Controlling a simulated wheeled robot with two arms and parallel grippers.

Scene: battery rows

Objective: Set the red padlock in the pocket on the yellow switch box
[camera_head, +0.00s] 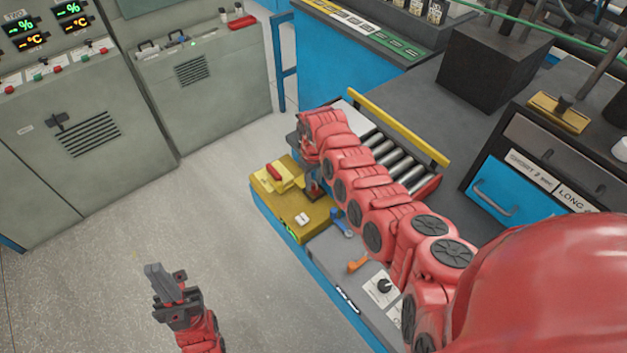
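The yellow switch box (291,212) sits at the left edge of the workbench, with a white tag-like piece (302,219) on its top. A paler yellow raised part (283,186) stands at its back left. A small red piece (273,172) lies on that part; it is too small to tell whether it is the padlock or a handle. The pocket cannot be made out clearly. My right gripper (315,190) is pointed down at the box's right side, partly hidden by my arm; its grip is unclear. My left gripper (168,287) is over the floor, away from the box, apparently empty.
In front of the box are a blue piece (341,228), an orange piece (357,265) and a dial plate (382,287). A roller tray with a yellow rail (400,128) lies behind my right arm. Grey cabinets (95,140) stand at left.

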